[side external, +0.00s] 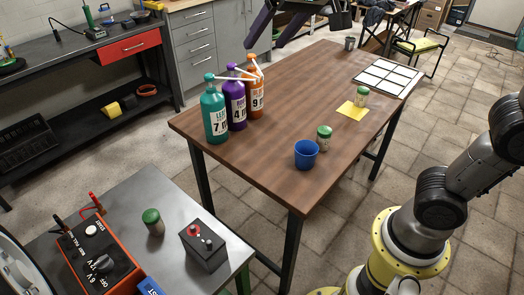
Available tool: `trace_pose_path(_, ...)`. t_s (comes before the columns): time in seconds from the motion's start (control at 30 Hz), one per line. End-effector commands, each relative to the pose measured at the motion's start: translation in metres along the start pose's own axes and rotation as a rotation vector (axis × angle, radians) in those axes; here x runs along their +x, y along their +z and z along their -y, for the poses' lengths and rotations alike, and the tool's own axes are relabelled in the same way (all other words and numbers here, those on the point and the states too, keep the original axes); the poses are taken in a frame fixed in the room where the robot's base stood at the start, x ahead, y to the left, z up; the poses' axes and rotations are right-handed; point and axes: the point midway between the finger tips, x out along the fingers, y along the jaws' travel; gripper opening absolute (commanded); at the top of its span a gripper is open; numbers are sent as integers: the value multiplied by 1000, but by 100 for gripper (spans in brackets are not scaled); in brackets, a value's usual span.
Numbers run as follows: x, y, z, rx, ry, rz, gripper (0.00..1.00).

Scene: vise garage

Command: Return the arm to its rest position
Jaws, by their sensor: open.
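My gripper (263,46) shows at the top edge of the side external view, partly cut off by the frame. Its two dark fingers are spread apart with nothing seen between them. It is above and behind the bottles in the picture, apart from them. My arm rises from a yellow base at the lower right and leaves the frame at the right edge. The links between there and the gripper are out of view.
The wooden table (262,160) carries teal (214,112), purple (235,102) and orange (255,92) bottles, a blue cup (306,154), green-lidded jars (324,139), a yellow note (351,111) and a white grid (387,77). A metal bench (130,198) stands front left.

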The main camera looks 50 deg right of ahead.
Motion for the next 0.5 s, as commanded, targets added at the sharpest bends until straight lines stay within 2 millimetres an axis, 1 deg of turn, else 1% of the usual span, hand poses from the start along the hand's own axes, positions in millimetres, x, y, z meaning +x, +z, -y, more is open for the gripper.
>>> trace_pose_path(0.03,-13,14,-25,8,8,-10,74)
trace_pose_path(0.07,-18,23,-37,5,12,-12,74)
trace_pose_path(0.1,-25,37,-53,0,18,-15,74)
trace_pose_path(0.17,-32,60,-74,-11,26,-16,74)
trace_pose_path(0.2,-35,78,-88,-23,32,-14,74)
trace_pose_path(0.23,-36,92,-97,-33,35,-9,74)
trace_pose_path(0.33,-32,139,-122,-85,43,14,74)
trace_pose_path(0.4,-25,169,-131,-135,41,43,74)
trace_pose_path(0.5,-10,203,-138,-225,31,109,74)
